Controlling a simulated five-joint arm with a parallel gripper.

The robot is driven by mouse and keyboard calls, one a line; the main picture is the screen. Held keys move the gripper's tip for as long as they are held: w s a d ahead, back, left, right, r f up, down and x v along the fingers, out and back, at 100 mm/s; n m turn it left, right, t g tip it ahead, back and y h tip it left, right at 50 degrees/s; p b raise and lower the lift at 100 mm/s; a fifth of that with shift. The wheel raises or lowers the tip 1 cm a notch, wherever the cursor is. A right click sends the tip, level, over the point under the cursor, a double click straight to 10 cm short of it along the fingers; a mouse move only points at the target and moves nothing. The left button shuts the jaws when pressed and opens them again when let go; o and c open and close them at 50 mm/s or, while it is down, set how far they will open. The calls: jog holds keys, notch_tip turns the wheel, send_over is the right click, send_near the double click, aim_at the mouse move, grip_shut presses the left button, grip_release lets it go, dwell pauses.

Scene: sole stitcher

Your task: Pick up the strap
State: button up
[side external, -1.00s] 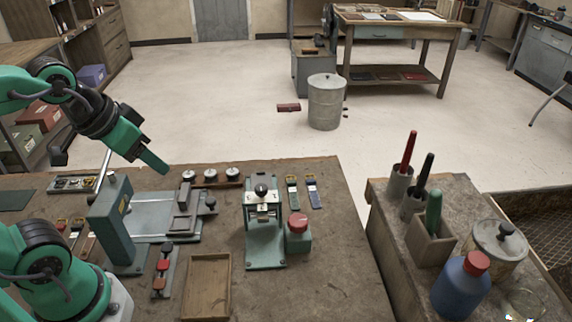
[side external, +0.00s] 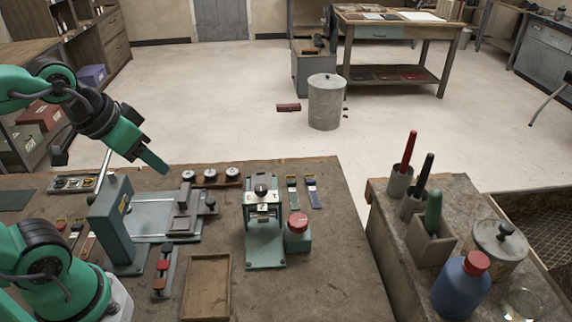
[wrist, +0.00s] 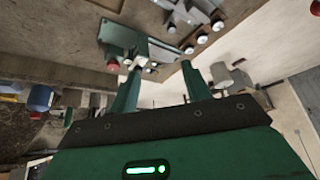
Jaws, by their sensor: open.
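My gripper (side external: 153,160) is open and empty, raised above the back left of the bench in the side view. In the wrist view its two green fingers stand apart (wrist: 160,68) with nothing between them. A green strap (side external: 292,190) and a blue strap (side external: 312,192), each with a buckle at one end, lie side by side right of the small press, well to the right of my gripper. Further strap-like pieces (side external: 76,226) lie at the left, partly hidden by my arm. I cannot tell which strap the task means.
The green press (side external: 265,245) and a red-capped jar (side external: 297,236) stand near the two straps. A larger green machine (side external: 122,228) stands on the left. A wooden tray (side external: 206,290) lies in front. The bench (side external: 335,270) is clear at front right.

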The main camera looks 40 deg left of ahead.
jog(key=shift+c, duration=0.6)
jog(key=shift+w+r, duration=0.1)
jog(key=w+d+n+g, duration=0.25)
jog(key=w+n, duration=0.25)
jog(key=w, duration=1.4)
jog(key=w+f+n+g, duration=0.1)
jog(key=w+f, duration=0.4)
jog(key=w+d+f+n+g, duration=0.1)
jog(key=w+f, duration=0.4)
jog(key=f, duration=0.1)
jog(key=w+d+f+n+g, duration=0.1)
jog(key=w+f+n, duration=0.1)
jog(key=w+f, duration=0.3)
jog(key=shift+d+f, duration=0.15)
jog(key=shift+w+f, duration=0.1)
jog(key=shift+f, duration=0.2)
jog(key=shift+f, duration=0.15)
